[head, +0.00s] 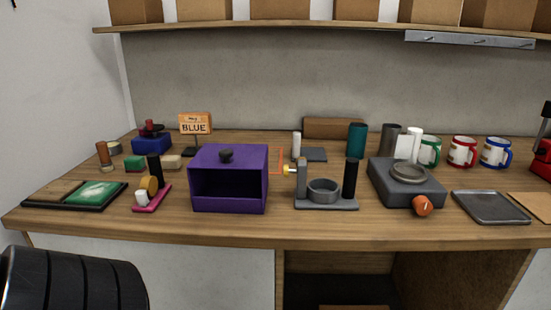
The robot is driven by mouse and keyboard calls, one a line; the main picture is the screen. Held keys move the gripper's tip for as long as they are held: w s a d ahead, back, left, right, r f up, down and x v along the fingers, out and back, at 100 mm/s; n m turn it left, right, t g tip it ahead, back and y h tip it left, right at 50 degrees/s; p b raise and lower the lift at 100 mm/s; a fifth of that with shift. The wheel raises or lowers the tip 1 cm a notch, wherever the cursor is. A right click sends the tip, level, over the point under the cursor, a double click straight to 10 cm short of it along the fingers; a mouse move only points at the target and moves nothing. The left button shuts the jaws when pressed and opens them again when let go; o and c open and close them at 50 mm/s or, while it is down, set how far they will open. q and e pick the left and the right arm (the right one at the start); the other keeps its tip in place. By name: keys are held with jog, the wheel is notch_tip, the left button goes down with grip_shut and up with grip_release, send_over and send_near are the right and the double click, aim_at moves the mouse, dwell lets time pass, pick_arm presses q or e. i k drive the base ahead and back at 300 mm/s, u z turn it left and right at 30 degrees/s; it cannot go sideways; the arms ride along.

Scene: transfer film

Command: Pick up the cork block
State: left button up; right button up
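A small tan block (171,162), which looks like the cork block, lies on the wooden workbench (310,228) at the left. It sits between a green block (134,163) and a purple open-fronted box (230,158). A black cylinder (154,169) stands just in front of it and to its left. Its texture is too small to make out, so I cannot be sure that it is cork. Neither of my grippers shows in the head view.
A pink tray (152,199) and a black-framed green pad (96,193) lie in front. Right of the box are a grey ring stand (325,203), a grey scale-like device (405,185), several mugs and a tray (490,207).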

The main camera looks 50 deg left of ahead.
aim_at(170, 164)
jog(key=z, duration=0.6)
jog(key=k, duration=0.9)
jog(key=u, duration=1.6)
